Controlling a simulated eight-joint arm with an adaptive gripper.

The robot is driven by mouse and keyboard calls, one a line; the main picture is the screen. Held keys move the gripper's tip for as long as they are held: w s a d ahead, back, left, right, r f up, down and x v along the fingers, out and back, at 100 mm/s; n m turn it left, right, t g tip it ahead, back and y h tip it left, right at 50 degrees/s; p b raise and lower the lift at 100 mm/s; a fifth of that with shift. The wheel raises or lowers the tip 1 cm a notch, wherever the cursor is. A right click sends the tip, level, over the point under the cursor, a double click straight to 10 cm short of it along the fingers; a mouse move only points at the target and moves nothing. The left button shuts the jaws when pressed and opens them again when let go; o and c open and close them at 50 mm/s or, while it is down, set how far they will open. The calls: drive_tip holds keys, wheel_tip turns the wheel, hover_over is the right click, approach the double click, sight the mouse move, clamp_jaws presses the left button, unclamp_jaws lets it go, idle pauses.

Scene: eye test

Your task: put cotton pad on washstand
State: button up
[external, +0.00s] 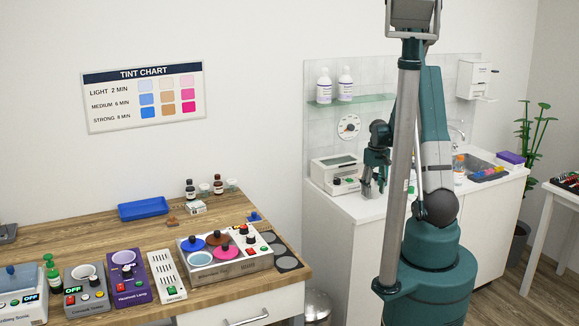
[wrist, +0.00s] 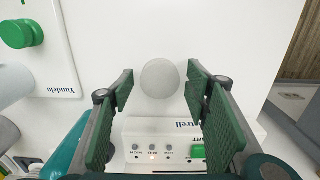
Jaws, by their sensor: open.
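A round, pale grey-white pad (wrist: 160,79), which looks like the cotton pad, lies on a white surface in the wrist view. My gripper (wrist: 160,76) is open, with one finger on each side of the pad and a gap to both. In the external view my gripper (external: 373,190) is low over the white washstand (external: 340,208), left of the metal column. I cannot make out the pad in that view. The washstand has a sink (external: 470,164) at its right, partly behind my arm.
A white device (external: 336,172) stands left of my gripper on the washstand. In the wrist view, a device with a green button (wrist: 160,150) lies close below the pad, and a panel with a green knob (wrist: 20,34) is at upper left. Bottles stand on a glass shelf (external: 350,101).

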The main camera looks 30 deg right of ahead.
sight(366, 189)
drive_tip(key=shift+r, duration=0.15)
wheel_tip(366, 189, up, 12)
drive_tip(key=p, duration=0.1)
idle(0.9)
drive_tip(key=shift+r, duration=0.15)
idle(0.5)
drive_tip(key=s+a+r+t, duration=0.3)
drive_tip(key=s+a+r, duration=0.5)
drive_tip(key=a+r, duration=0.5)
drive_tip(key=s+a+r+t, duration=0.2)
drive_tip(key=s+a, duration=0.2)
drive_tip(key=s, duration=0.2)
drive_tip(key=s+a+r+t, duration=0.2)
drive_tip(key=s+a+r, duration=0.1)
drive_tip(key=s+a, duration=0.2)
drive_tip(key=shift+s+a+r, duration=0.25)
drive_tip(key=shift+s+r, duration=0.05)
drive_tip(key=shift+s, duration=0.65)
